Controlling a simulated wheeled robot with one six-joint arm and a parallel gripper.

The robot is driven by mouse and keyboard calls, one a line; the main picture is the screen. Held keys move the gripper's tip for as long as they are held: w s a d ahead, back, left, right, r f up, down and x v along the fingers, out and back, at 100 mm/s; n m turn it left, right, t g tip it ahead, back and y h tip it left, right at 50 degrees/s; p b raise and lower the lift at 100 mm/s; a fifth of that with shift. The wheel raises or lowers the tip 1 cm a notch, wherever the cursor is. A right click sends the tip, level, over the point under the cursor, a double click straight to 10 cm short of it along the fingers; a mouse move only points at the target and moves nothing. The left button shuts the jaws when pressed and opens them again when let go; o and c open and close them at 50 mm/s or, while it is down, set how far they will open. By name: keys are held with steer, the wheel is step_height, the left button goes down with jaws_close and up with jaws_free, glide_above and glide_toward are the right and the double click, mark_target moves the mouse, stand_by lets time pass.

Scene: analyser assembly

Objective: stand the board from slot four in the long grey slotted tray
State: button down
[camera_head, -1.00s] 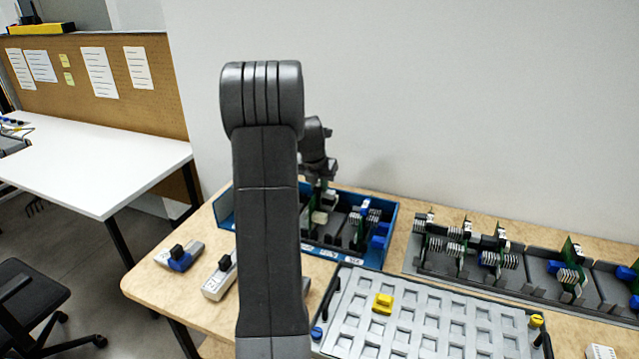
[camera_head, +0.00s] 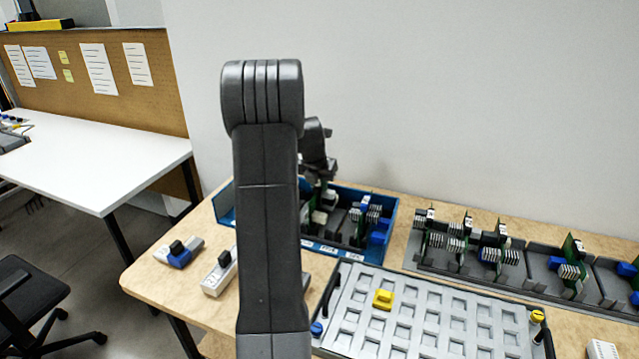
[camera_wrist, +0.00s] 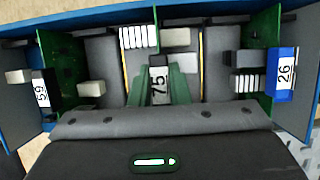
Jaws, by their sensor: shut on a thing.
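My gripper (camera_wrist: 160,88) is shut on a green board (camera_wrist: 180,90) with a label reading 75, in the middle of the wrist view. That board is at the blue slotted box (camera_head: 378,262), between the boards labelled 59 (camera_wrist: 62,65) and 26 (camera_wrist: 262,60). I cannot tell whether its lower edge is still seated. In the head view my arm hides part of the box and most of the held board. The long grey slotted tray (camera_head: 520,281) stands to the right and holds several upright green boards, with bare room between some of them.
A light grey tray with square pockets (camera_head: 425,310) lies in front, with a yellow block (camera_head: 383,299) on it. The wall is close behind.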

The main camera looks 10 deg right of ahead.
steer(key=shift+f+b, duration=0.3)
steer(key=shift+f, duration=0.45)
stand_by(0.3)
steer(key=c, duration=1.2)
jaws_free()
steer(key=shift+o, duration=0.2)
steer(key=shift+r+p, duration=2.1)
steer(key=shift+p, duration=0.15)
steer(key=shift+r+p, duration=3)
steer(key=shift+r, duration=0.45)
steer(key=shift+f, duration=0.15)
